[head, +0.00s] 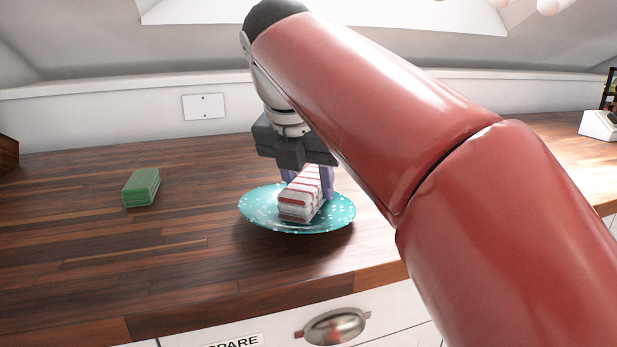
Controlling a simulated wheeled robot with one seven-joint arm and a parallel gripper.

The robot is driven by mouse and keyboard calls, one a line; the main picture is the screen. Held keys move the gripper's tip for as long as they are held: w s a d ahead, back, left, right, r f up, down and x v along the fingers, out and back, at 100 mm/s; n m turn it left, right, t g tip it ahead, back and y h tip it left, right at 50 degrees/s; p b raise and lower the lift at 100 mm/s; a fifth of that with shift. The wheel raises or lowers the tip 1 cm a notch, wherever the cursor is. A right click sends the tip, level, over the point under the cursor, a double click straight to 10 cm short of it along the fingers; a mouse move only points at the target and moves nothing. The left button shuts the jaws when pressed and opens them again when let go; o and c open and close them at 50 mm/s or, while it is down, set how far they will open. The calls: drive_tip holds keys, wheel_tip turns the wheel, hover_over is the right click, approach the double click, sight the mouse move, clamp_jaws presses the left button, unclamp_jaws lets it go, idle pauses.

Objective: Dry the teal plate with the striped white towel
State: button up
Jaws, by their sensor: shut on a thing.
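The teal plate (260,212) with pale speckles lies on the wooden counter in the head view, near the front edge. The striped white towel (298,208), a folded block with red stripes, is over the middle of the plate and appears to touch it. My gripper (308,182) points down above the plate and is shut on the towel, with its purple fingers on either side. The fingers and the towel hide part of the plate's far side.
A green sponge-like block (141,187) lies on the counter (80,245) to the left. Below the front edge is a white drawer with a metal handle (333,327). The counter between block and plate is clear. My red arm covers the right side.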

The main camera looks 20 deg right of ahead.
drive_tip(key=shift+w, duration=0.1)
drive_tip(key=shift+w+a, duration=0.15)
drive_tip(key=shift+w, duration=0.75)
drive_tip(key=shift+w+a, duration=0.15)
drive_tip(key=shift+w, duration=0.7)
drive_tip(key=shift+s+d, duration=0.6)
drive_tip(key=shift+s, duration=0.2)
drive_tip(key=shift+s+d, duration=0.55)
drive_tip(key=shift+s, duration=0.2)
drive_tip(key=shift+w+a, duration=0.1)
drive_tip(key=shift+a, duration=0.05)
drive_tip(key=shift+w+a, duration=0.35)
drive_tip(key=shift+a, duration=0.45)
drive_tip(key=shift+w+a, duration=0.35)
drive_tip(key=shift+a, duration=0.45)
